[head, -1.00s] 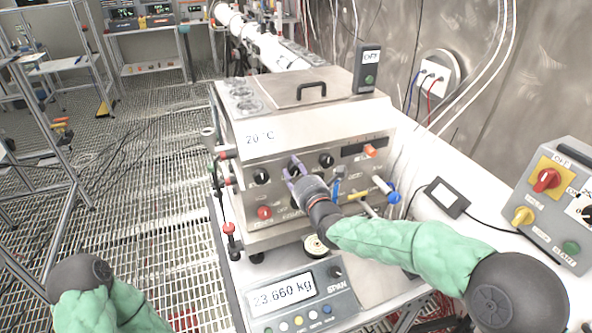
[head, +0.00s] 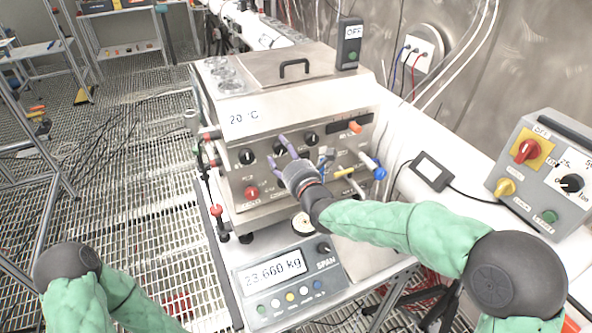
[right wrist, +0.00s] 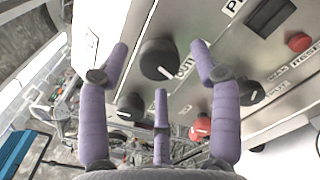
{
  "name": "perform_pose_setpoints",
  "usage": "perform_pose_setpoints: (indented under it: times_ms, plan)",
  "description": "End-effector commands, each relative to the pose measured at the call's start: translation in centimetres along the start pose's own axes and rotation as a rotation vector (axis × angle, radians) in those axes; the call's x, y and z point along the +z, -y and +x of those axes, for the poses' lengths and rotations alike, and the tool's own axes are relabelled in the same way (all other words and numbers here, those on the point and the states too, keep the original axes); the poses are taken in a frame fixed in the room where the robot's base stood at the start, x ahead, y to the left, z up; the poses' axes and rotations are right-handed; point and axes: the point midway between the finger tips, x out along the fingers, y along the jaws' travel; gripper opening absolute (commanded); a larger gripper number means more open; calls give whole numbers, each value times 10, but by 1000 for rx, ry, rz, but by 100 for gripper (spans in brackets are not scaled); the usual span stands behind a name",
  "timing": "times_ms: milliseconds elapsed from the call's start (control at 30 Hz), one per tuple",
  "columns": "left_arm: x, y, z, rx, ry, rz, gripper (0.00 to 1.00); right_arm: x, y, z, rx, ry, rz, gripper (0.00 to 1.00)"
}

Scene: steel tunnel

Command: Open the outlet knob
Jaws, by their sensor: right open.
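The outlet knob (right wrist: 158,60) is a round black knob with a white mark, on the steel front panel of a box-shaped machine (head: 290,110). Lettering beginning "OUT" is partly visible beside it in the right wrist view. In the head view it appears to be the middle black knob (head: 279,147) of the upper row, partly behind my fingers. My right gripper (head: 279,152) is open, its purple fingers pointing at the panel. In the right wrist view, the fingertips (right wrist: 160,50) stand apart on either side of the knob; contact cannot be told. My left gripper is out of view.
Other black knobs (head: 247,156) (head: 311,138) flank it, with a red knob (head: 251,192) below. Blue and yellow handled valves (head: 379,172) stick out at the right. A scale display (head: 275,272) sits in front, and a grey switch box (head: 545,175) at the right.

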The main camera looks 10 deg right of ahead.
Motion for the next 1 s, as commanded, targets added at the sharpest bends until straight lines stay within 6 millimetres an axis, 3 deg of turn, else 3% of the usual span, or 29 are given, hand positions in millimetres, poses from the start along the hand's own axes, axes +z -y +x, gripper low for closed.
perform_pose_setpoints:
  times_ms: [500, 700, 1000]
  plan:
    - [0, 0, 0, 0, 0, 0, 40, 0, 0, -81, 0, 0, -1, 64]
    - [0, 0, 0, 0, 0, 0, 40, 0, 0, -94, 0, -1, -1, 64]
    - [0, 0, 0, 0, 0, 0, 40, -1, 0, -97, -1, -2, 0, 64]
